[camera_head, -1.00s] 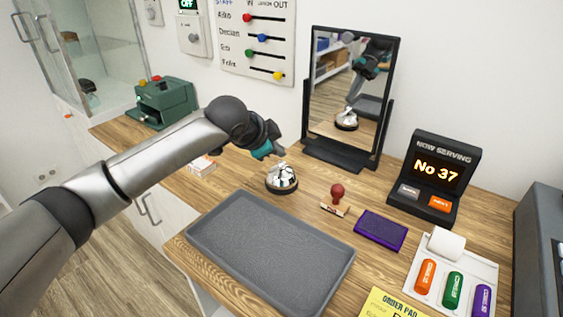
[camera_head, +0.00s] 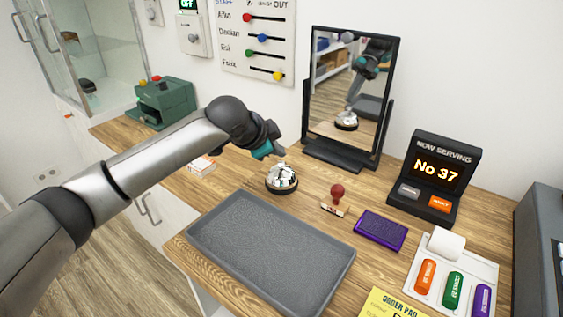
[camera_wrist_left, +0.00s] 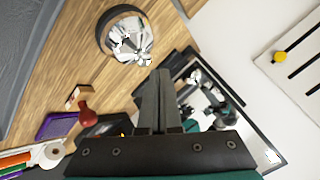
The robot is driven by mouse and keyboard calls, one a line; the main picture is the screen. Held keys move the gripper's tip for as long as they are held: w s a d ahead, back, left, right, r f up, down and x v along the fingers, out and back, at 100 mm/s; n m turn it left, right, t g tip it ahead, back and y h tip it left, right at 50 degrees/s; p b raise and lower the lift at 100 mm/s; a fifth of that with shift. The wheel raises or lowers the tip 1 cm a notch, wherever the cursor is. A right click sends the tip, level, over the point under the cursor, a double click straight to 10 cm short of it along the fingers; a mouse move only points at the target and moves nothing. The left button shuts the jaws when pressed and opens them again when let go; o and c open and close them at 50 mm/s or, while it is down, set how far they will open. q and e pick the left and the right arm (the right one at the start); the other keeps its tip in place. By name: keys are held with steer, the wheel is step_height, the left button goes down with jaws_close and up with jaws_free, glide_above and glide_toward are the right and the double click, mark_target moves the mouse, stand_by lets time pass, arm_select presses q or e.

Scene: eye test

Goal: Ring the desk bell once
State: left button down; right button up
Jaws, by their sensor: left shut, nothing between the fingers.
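The desk bell (camera_head: 282,182), a shiny silver dome on a dark round base, stands upright on the wooden counter behind the grey tray. It also shows in the left wrist view (camera_wrist_left: 128,42). My left gripper (camera_head: 279,154) is just above the bell in the head view, pointing down. In the left wrist view its two fingers (camera_wrist_left: 158,76) are shut together with nothing between them, their tips beside the bell's image. Whether the tips touch the bell I cannot tell. My right gripper is not in view.
A grey tray (camera_head: 222,263) lies in front of the bell. A mirror (camera_head: 312,119) stands behind it, reflecting bell and arm. A red-handled stamp (camera_head: 338,192), purple pad (camera_head: 380,230) and number display (camera_head: 437,170) are to the right. A small box (camera_head: 202,165) is left.

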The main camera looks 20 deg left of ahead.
arm_select(q)
steer(key=shift+f+p, duration=0.3)
steer(key=shift+p, duration=0.05)
steer(key=shift+f, duration=0.1)
steer(key=shift+f, duration=0.5)
stand_by(0.7)
steer(key=shift+r, duration=0.1)
steer(key=shift+r+p, duration=0.8)
steer(key=shift+p, duration=0.6)
